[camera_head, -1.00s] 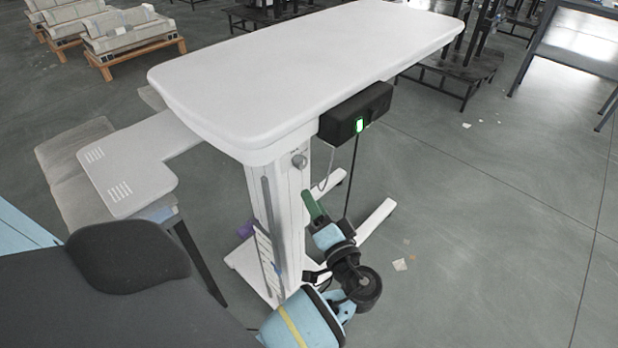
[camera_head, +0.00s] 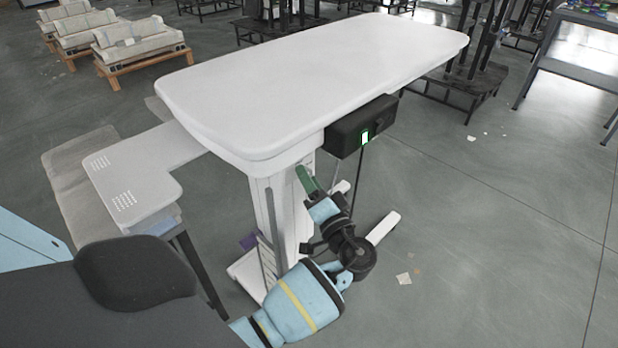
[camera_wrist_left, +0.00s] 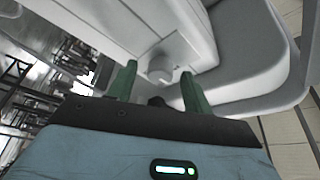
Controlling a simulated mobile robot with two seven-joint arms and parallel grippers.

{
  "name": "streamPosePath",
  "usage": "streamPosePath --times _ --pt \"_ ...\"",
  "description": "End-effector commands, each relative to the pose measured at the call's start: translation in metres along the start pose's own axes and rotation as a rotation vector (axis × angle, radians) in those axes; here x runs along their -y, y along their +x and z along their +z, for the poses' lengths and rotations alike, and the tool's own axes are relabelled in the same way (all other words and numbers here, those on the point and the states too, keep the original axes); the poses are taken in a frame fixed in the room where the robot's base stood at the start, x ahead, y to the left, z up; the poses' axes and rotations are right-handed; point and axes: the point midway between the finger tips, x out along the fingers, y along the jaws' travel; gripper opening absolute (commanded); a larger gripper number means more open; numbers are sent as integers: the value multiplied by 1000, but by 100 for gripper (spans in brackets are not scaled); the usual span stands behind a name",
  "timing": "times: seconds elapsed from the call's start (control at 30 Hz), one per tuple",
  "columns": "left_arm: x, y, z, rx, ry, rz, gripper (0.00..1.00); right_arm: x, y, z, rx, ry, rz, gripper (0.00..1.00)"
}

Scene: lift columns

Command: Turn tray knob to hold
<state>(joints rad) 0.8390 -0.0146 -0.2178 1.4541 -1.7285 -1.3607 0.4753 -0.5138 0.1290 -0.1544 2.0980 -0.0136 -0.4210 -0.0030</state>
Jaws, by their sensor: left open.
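The tray knob (camera_wrist_left: 158,72) is a small grey round knob on the pale column face under the white tray top (camera_head: 310,75). In the left wrist view it shows between the two green fingers of my left gripper (camera_wrist_left: 158,70). The fingers are apart, and I cannot tell whether they touch it. In the head view my left gripper (camera_head: 304,174) is at the upper part of the white column (camera_head: 265,210), just below the tray top, and covers the knob. The knob's pointer and marks are too small to read. My right gripper is not in view.
A black box (camera_head: 350,128) with a lit display and a hanging cable is under the tray's front edge, close to my left arm. A lower side shelf (camera_head: 150,185) sticks out left. The column's white foot (camera_head: 384,226) lies on the floor. Open floor is at right.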

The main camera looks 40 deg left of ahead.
Motion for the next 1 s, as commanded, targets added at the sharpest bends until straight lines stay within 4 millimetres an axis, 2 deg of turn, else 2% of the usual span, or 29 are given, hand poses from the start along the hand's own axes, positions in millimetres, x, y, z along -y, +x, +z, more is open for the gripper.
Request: streamPosePath --times 0.13,0.37,0.7,1.0 --pt "0 7 0 0 0 0 50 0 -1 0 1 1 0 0" --pt "0 7 0 0 0 0 50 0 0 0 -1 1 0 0" --pt "0 7 0 0 0 0 7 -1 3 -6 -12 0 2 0" --pt "1 7 -1 0 29 14 6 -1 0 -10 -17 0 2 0"
